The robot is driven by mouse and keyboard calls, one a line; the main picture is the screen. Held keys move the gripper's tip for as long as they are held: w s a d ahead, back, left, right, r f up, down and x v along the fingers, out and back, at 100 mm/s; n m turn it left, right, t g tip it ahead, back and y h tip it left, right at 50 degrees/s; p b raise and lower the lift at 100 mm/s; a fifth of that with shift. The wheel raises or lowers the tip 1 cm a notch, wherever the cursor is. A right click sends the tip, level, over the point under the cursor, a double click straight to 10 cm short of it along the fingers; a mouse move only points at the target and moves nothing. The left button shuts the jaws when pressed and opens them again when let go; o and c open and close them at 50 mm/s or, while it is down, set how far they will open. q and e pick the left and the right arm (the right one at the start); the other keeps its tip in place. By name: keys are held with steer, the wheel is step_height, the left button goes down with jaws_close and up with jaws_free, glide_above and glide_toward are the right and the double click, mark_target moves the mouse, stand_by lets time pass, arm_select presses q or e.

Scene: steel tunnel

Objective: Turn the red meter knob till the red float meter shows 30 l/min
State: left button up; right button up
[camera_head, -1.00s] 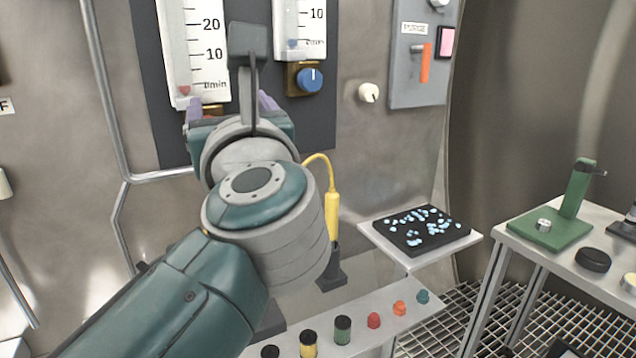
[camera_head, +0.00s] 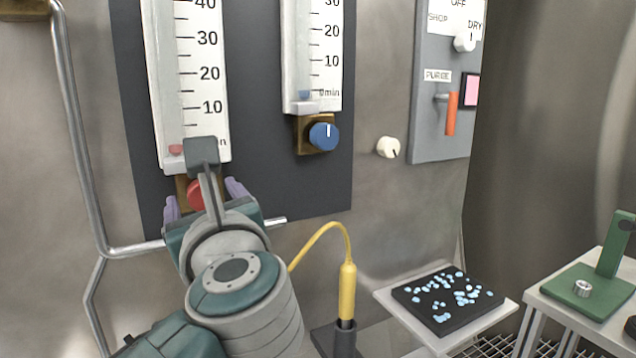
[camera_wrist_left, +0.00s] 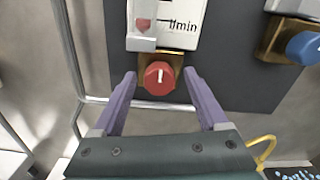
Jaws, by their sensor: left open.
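The red meter knob (camera_wrist_left: 159,78) sits on a brass block (camera_wrist_left: 176,60) at the foot of the red float meter. In the head view the red knob (camera_head: 196,194) is partly hidden behind my left wrist. Its white mark points up. The red float meter (camera_head: 207,90) has a white scale with 10, 20, 30 and 40 in view. Its red float (camera_head: 175,150) rests at the bottom of the tube, below 10. My left gripper (camera_wrist_left: 158,76) is open, with purple fingers to either side of the red knob and apart from it. My right gripper is not in view.
A blue-float meter (camera_head: 325,60) with a blue knob (camera_head: 323,136) is to the right on the same dark panel. A cream knob (camera_head: 388,147) and a grey box with an orange lever (camera_head: 451,113) are farther right. A pipe (camera_head: 85,150) runs at left; a yellow cabled probe (camera_head: 347,290) stands below.

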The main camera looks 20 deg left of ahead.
arm_select(q)
steer(key=shift+s, duration=0.1)
steer(key=shift+c, duration=0.7)
jaws_close()
